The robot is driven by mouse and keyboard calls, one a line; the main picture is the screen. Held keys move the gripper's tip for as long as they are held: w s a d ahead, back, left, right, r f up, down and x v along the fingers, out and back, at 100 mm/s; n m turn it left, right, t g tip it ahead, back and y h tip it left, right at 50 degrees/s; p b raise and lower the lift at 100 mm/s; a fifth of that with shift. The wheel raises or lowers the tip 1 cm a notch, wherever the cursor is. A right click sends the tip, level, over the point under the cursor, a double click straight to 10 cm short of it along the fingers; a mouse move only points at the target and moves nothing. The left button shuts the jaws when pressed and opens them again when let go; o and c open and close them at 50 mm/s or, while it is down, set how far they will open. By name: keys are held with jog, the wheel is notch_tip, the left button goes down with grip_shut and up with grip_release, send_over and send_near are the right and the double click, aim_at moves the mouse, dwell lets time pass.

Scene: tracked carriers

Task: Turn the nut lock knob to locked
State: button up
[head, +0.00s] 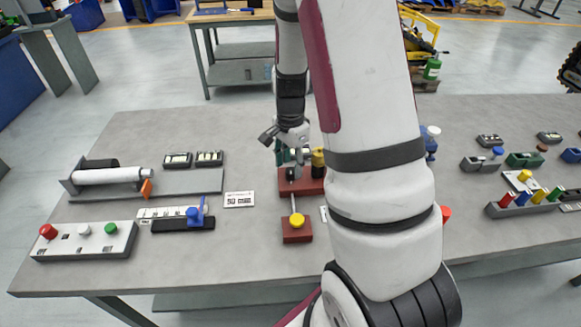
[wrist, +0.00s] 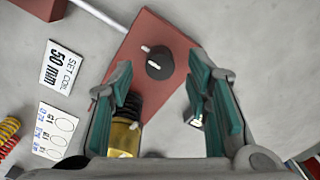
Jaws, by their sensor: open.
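A dark round knob (wrist: 160,62) with a white mark sits on a red base plate (wrist: 128,45). I take it for the nut lock knob; no lock label on it is readable. My gripper (wrist: 160,72) is open, its teal-padded fingers to either side of the knob in the wrist view, with no visible contact. A brass cylinder (wrist: 122,138) with a black coil stands beside the left finger, partly hidden by it. In the head view my gripper (head: 291,150) is over the red base (head: 313,187), and the knob there is hard to make out.
A white rod with a yellow end (head: 297,219) extends from the red base to a small red block (head: 297,236). A "SET COIL 50 mm" card (wrist: 62,67) lies left. A button box (head: 85,242) and a roller fixture (head: 110,175) stand left on the table. My arm hides the middle right.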

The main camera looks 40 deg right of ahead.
jog(key=shift+f, duration=0.95)
grip_shut()
